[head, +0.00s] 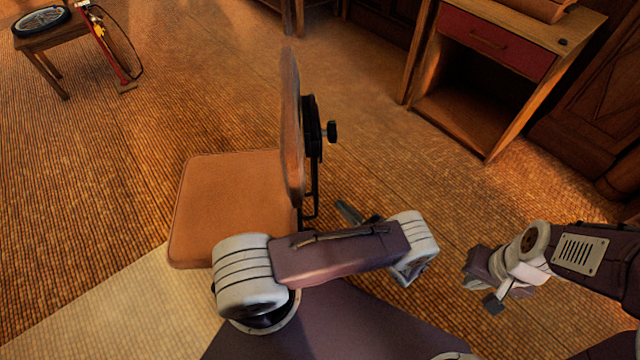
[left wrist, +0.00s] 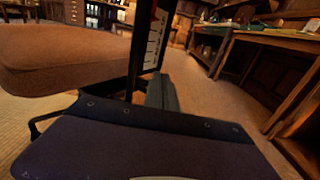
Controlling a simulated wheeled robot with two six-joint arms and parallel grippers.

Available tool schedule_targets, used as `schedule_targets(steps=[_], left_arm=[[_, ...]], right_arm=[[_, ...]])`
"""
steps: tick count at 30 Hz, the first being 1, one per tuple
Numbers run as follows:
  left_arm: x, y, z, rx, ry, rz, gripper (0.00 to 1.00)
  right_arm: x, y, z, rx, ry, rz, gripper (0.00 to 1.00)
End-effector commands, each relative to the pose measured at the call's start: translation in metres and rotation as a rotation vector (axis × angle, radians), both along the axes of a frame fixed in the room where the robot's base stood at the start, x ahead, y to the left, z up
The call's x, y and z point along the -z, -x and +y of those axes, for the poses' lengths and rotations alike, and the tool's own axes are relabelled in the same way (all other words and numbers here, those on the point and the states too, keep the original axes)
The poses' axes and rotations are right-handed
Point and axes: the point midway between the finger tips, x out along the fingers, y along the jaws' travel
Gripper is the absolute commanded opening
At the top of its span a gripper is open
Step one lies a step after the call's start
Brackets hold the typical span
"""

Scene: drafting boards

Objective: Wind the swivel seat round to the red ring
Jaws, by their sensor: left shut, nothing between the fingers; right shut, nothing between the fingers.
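The swivel seat has a tan pad (head: 225,205) and an upright backrest (head: 290,125) seen nearly edge-on, with a dark disc and knob (head: 331,131) on its right side. My left gripper (head: 348,212) is shut and empty, just right of the backrest's lower support. In the left wrist view its closed fingers (left wrist: 161,93) point past a dark upright bar (left wrist: 143,50), with the seat pad (left wrist: 55,58) at left. I cannot tell whether they touch the bar. My right gripper (head: 492,303) is shut and empty at lower right, away from the seat. I cannot make out a red ring.
A wooden desk with a red drawer (head: 497,42) stands at upper right. A small stool (head: 45,40) with a wheel on it and a red pump (head: 108,50) stand at upper left. Ribbed floor is open between them and around the seat.

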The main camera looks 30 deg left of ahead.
Motion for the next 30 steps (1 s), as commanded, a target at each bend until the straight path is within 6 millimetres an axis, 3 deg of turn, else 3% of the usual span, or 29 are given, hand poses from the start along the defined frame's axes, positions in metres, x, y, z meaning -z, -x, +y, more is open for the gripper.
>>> schedule_targets(steps=[6,14,19,30], left_arm=[[0.001,-0.018,0.047,-0.006,0.0,0.001,0.0],[0.001,-0.035,0.087,-0.004,0.001,0.001,0.0],[0.0,-0.039,0.096,-0.001,0.001,0.0,0.0],[0.0,-0.04,0.096,-0.002,0.001,0.0,0.0]], right_arm=[[0.003,0.0,0.0,0.0,0.0,0.0,0.0],[0.01,0.0,0.0,0.0,0.0,0.0,0.0],[0.011,0.0,0.0,0.0,0.0,0.0,0.0],[0.011,0.0,0.0,0.0,0.0,0.0,0.0]])
